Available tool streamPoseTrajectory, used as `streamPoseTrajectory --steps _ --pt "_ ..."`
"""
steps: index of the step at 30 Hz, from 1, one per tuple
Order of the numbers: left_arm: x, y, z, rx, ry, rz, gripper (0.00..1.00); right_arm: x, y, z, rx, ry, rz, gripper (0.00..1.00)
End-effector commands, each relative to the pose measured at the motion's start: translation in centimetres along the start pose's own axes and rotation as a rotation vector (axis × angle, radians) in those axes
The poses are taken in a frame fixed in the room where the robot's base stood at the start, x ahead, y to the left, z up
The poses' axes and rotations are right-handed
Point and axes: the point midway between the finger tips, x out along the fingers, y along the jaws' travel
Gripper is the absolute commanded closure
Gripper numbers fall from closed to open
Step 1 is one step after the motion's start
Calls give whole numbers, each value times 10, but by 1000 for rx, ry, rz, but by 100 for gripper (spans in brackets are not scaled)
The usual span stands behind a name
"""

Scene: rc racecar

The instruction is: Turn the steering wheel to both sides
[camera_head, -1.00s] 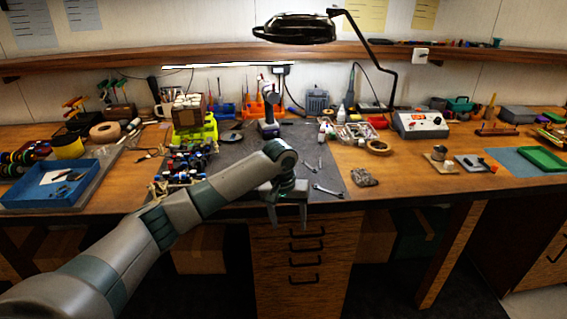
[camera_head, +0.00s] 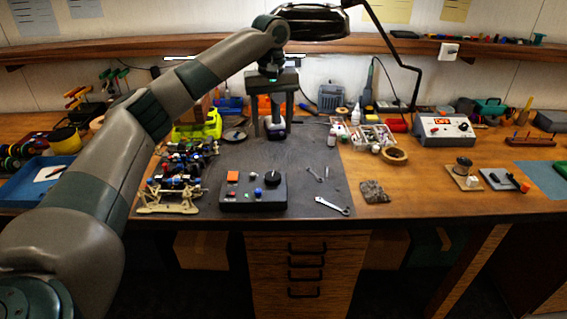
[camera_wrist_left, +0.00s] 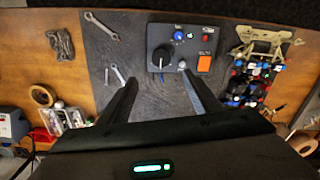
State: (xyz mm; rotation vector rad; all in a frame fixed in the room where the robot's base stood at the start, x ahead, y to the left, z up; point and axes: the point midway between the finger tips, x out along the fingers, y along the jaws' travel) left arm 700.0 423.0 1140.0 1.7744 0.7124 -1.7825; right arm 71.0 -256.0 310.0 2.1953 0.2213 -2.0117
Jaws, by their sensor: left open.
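A black control box (camera_head: 240,197) sits on the dark mat near the table's front edge. It has a black round knob (camera_head: 272,178) on its right, an orange square button (camera_head: 233,176) on its left and small controls between. In the left wrist view the box (camera_wrist_left: 182,85) and its knob (camera_wrist_left: 162,57) show beyond the fingers. The knob appears to be the steering wheel. The RC car chassis (camera_head: 178,165) stands left of the box. My left gripper (camera_head: 273,136) is open, empty and pointing down, above and behind the box, apart from it. My right gripper is out of view.
A tape roll (camera_head: 394,156) and a power supply (camera_head: 445,130) stand farther right. A lamp (camera_head: 303,25) hangs above. The mat around the box is mostly clear.

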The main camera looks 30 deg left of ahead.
Motion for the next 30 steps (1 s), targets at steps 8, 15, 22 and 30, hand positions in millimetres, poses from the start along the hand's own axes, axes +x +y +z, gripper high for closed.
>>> streamPoseTrajectory --steps 8,15,22,30 --pt "-8 -4 -1 -16 -4 -1 42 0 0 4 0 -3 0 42" --pt "-6 -4 -1 -15 -3 0 42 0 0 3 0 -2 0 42" --pt "6 -4 -1 -15 -4 -2 42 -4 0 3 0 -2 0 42" --pt "43 -5 -1 -15 -5 -4 42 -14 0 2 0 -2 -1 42"
